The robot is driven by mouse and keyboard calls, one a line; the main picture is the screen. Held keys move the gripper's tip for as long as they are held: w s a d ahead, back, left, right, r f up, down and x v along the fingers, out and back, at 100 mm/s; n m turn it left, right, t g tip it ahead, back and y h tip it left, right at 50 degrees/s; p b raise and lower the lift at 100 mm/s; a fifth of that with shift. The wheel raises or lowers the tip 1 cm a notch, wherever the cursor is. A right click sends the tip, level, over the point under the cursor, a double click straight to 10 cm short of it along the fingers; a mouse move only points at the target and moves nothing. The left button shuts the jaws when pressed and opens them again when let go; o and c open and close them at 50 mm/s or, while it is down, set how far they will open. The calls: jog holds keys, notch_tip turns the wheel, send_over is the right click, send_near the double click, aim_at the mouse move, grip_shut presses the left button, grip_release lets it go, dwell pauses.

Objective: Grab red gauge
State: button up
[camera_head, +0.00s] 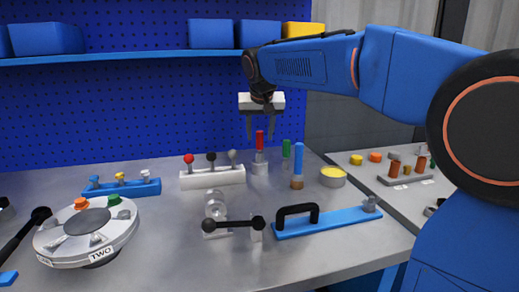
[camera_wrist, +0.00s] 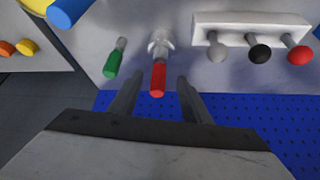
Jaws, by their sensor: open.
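The red gauge (camera_head: 259,140) has a red handle and stands upright in a pale holder on the bench, near the back. In the wrist view the red gauge (camera_wrist: 158,79) appears ahead of the jaws, roughly midway between them. My gripper (camera_head: 259,136) is open above and around the line of the red handle in the head view. In the wrist view my gripper (camera_wrist: 157,86) has its two fingers apart, one on each side of the handle's tip. I see no contact between the fingers and the handle.
A green-handled gauge (camera_wrist: 113,62) stands close beside the red one. A blue-handled tool (camera_head: 298,162) is nearer the front. A white block with three knobs (camera_head: 212,177) sits to the left. A yellow-filled round dish (camera_head: 333,176) is to the right. The blue pegboard (camera_head: 130,120) rises behind.

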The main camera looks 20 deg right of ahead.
aim_at(260, 139)
jog(key=shift+x, duration=3.45)
jog(key=shift+w+d+r, duration=0.1)
jog(key=shift+w+r, duration=0.05)
grip_shut()
